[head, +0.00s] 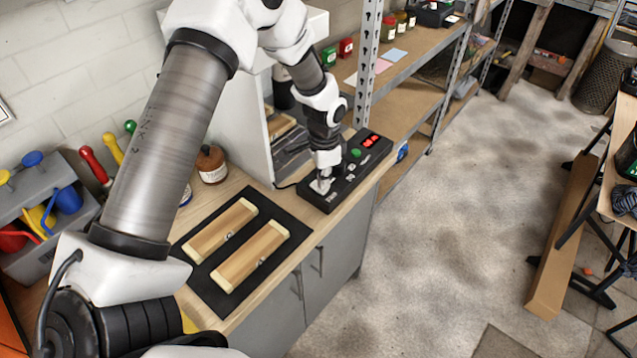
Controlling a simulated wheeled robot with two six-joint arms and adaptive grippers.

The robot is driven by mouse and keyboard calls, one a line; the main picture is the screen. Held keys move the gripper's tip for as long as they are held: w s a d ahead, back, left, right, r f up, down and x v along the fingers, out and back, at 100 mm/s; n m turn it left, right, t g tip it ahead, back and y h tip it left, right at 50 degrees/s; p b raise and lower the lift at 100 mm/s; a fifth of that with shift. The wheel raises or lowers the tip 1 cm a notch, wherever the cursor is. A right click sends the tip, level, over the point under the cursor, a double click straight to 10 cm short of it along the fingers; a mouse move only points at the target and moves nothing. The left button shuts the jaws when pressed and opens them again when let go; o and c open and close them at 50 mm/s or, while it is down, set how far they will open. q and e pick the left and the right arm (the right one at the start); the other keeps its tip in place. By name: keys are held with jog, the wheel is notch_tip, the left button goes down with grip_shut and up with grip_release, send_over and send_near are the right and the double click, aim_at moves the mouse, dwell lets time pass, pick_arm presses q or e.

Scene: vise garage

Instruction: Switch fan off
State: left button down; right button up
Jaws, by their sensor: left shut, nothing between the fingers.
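A black control box (361,170) with a red lit display and a green button (355,153) sits near the right end of the wooden workbench. My left gripper (321,186) is shut and empty, pointing down at the near left end of the box's top. I cannot tell whether its tips touch the box. The gripper and wrist hide part of the box's face. No fan can be made out clearly. My right gripper is not in view.
A black mat (205,283) with two wooden blocks lies on the bench. A grey tool caddy (35,262) and a brown jar (211,165) stand left. A metal shelf post (367,65) rises close behind the box.

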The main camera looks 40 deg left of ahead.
pick_arm(q)
notch_tip(320, 180, up, 6)
jog(key=p, duration=0.4)
jog(key=shift+s, duration=0.1)
jog(key=shift+f, duration=0.1)
